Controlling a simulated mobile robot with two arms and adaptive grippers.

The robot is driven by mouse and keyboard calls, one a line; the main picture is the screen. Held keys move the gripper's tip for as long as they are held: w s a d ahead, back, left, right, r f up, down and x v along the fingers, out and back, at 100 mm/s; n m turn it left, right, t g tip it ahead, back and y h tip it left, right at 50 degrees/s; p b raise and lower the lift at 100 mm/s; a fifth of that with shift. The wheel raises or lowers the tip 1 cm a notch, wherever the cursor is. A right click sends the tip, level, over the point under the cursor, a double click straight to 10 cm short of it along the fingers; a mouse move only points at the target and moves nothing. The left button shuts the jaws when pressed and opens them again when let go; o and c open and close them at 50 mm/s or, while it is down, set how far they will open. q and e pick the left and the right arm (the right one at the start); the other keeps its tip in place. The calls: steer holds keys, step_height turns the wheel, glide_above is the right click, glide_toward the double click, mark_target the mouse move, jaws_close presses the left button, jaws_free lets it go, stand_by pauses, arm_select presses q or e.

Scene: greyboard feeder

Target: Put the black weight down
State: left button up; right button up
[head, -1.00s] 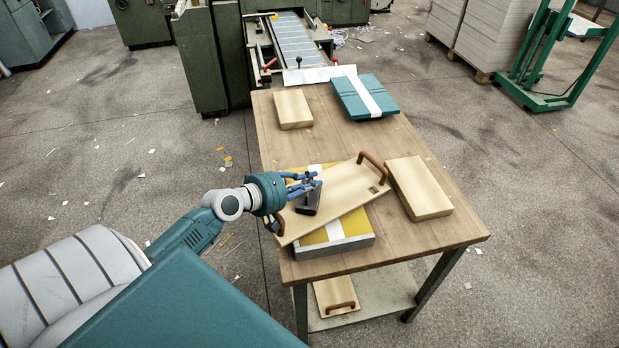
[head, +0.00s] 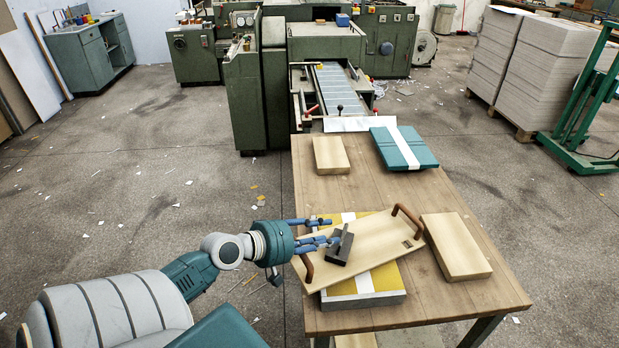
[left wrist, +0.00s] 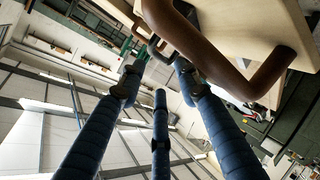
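The black weight (head: 339,250), a small dark block with a thin upright piece on top, rests on a pale wooden board (head: 375,242) with two brown handles. The board lies askew on a yellow-topped stack (head: 366,290) with a white band. My left gripper (head: 328,231) is just left of the weight, its blue fingers spread; whether one touches the weight I cannot tell. In the left wrist view the fingers (left wrist: 158,82) stand apart with nothing clearly held, and a brown handle (left wrist: 205,50) of the board is close by. My right gripper is out of view.
The wooden table (head: 385,190) also holds a pale block (head: 331,155) at the back left, a teal stack with a white band (head: 415,150), and another pale block (head: 456,246) right of the board. A green machine (head: 325,45) stands behind the table.

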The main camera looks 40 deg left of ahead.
arm_select(q)
steer(key=b+v, duration=0.1)
steer(key=v, duration=0.4)
stand_by(0.5)
